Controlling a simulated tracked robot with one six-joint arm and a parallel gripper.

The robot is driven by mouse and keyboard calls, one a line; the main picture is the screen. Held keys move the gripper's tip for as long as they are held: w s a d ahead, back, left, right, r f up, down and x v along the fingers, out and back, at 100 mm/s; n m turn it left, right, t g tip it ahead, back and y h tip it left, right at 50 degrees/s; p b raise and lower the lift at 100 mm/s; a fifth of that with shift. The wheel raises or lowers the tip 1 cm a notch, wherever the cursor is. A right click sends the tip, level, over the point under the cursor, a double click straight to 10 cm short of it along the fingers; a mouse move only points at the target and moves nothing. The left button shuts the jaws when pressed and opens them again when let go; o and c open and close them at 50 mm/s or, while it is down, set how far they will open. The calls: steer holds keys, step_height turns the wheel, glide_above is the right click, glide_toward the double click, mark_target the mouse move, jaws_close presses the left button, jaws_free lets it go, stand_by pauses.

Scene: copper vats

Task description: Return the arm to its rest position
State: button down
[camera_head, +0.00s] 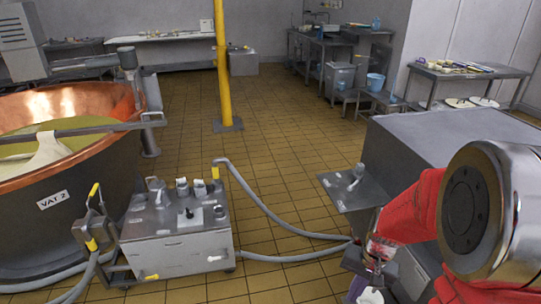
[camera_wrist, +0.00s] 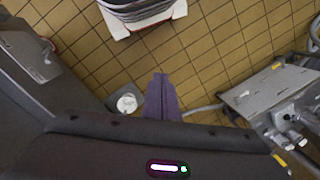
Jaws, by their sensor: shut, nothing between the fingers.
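My arm (camera_head: 410,210) comes in at the right of the head view, with red covers and a large round metal joint. It is bent, with its lower end hanging in front of the grey block at the right. In the wrist view my gripper (camera_wrist: 160,80) shows as two dark purple-grey fingers pressed together above the tiled floor. It is shut and holds nothing. In the head view its fingers are small and hard to make out.
The copper vat (camera_head: 60,195) stands left. A wheeled pump cart (camera_head: 178,250) with grey hoses (camera_head: 270,213) stands centre-left. A yellow post (camera_head: 223,70) rises behind. The large grey block (camera_head: 440,150) is close to my arm.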

steer(key=s+a+r+n+t, duration=0.1)
steer(key=s+a+r+t, duration=0.1)
steer(key=r, duration=0.5)
steer(key=s+a+r+n+t+h, duration=0.1)
steer(key=s+a+r+n+t, duration=0.1)
steer(key=s+r, duration=0.3)
steer(key=s+a+r+n+t, duration=0.1)
steer(key=s+r, duration=0.3)
steer(key=r, duration=0.7)
steer(key=shift+s+a+r+n+t, duration=0.25)
steer(key=shift+a+n+t, duration=0.15)
steer(key=shift+a+n, duration=0.35)
